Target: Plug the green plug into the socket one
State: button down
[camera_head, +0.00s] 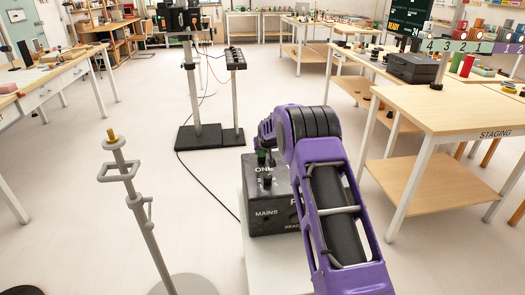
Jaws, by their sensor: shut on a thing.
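The green plug (262,157) is small and shows at the box's upper edge, close to the ONE label. My gripper (263,149) is shut on it from above, and the purple arm hides most of the jaws. A black part (267,181) shows just below the ONE label. I cannot tell from this view whether the plug is above the socket or in it.
The box rests on a pale stand (260,262). A grey pole stand (146,215) is at left. A black cable (203,177) runs across the floor. The staging table (455,110) is at right. Open floor lies at left.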

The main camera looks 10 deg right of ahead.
jog(key=shift+f, duration=0.25)
dwell(0.4)
jog(key=shift+c, duration=2.3)
grip_release()
jog(key=shift+r, duration=0.1)
jog(key=p+v, duration=0.1)
jog(key=v, duration=1.6)
jog(key=shift+s, duration=0.15)
jog(key=shift+r, duration=0.1)
